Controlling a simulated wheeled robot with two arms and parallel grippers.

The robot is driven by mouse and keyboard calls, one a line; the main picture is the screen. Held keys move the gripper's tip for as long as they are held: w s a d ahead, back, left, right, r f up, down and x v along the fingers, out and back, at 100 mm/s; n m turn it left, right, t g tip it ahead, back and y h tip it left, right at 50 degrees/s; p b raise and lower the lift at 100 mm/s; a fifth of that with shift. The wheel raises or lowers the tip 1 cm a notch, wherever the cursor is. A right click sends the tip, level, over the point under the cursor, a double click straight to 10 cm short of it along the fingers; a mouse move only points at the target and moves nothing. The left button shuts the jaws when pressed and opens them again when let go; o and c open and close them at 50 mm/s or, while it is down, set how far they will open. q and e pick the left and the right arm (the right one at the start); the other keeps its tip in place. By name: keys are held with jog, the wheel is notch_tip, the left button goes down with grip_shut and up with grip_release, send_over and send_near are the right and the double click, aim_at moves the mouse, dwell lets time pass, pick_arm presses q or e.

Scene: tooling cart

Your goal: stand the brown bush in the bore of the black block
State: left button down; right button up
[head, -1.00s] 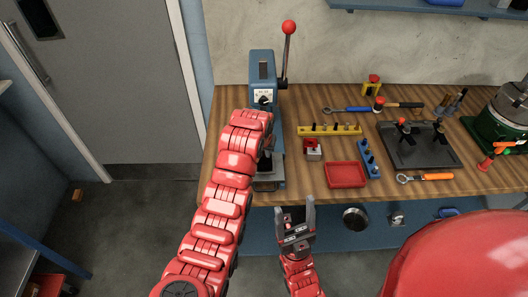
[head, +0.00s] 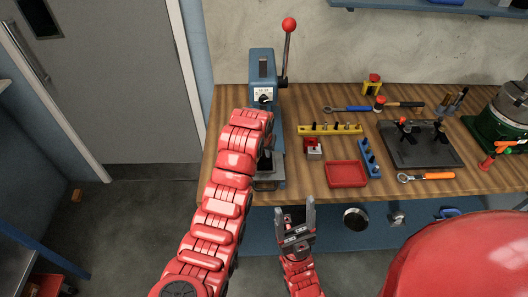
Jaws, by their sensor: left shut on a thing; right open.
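My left gripper (head: 267,140) is at the blue press, largely hidden behind my own red arm. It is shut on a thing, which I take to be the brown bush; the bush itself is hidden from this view. A dark shape (head: 265,166) low on the press, beside my arm, may be the black block; its bore cannot be made out. Whether the bush touches the block cannot be told. My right gripper (head: 296,211) is open and empty, in front of the bench's front edge.
The blue press (head: 262,65) has a red-knobbed lever (head: 286,55). The bench's front right strip is mostly clear.

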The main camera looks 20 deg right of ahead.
pick_arm(q)
jog(key=shift+c, duration=2)
grip_release()
jog(key=shift+r, duration=0.15)
jog(key=shift+r+b, duration=0.4)
jog(key=shift+r, duration=2.45)
